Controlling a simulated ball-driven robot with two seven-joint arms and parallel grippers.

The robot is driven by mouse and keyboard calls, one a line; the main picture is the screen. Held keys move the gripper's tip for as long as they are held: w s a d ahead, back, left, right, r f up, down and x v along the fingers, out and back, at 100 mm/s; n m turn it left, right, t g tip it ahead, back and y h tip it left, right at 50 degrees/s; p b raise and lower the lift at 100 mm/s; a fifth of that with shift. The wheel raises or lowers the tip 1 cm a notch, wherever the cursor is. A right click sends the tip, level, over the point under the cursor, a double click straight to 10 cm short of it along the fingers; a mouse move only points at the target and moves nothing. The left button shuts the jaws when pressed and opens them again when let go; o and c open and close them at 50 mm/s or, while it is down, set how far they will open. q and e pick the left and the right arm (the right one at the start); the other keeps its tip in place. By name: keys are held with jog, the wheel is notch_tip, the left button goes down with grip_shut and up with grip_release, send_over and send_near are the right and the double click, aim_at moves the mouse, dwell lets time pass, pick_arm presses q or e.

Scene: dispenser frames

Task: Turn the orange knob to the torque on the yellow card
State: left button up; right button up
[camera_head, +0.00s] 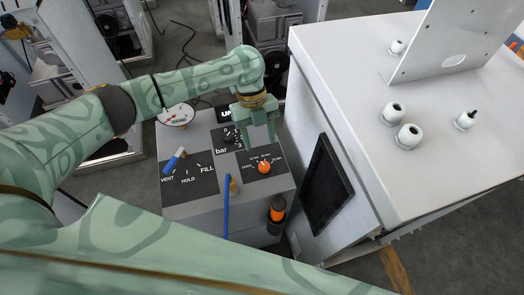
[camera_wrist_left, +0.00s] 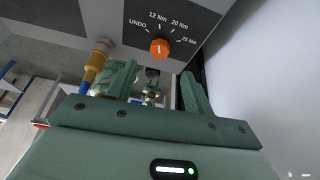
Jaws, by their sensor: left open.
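The orange knob (camera_head: 264,167) sits on a dark label panel on top of the grey console. In the left wrist view the orange knob (camera_wrist_left: 159,47) has UNDO, 12 Nm, 20 Nm and 25 Nm printed around it. A short pale mark on it looks upright, in line with 12 Nm; its pointing end is hard to tell. My left gripper (camera_head: 259,144) is open and empty, its fingers pointing down just behind the knob and apart from it. It also shows in the wrist view (camera_wrist_left: 155,88). I cannot make out a yellow card. My right gripper is not in view.
A blue-handled VENT/HOLD/FILL valve (camera_head: 174,160) and a round gauge (camera_head: 177,115) stand left on the console. A blue hose (camera_head: 226,208) rises in front. An orange-and-black tool (camera_head: 276,215) hangs at the front. A white cabinet (camera_head: 350,75) with a black screen (camera_head: 326,186) stands close at right.

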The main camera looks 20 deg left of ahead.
pick_arm(q)
jog(key=p+v, duration=0.1)
jog(key=v, duration=0.7)
jog(key=shift+r, duration=0.25)
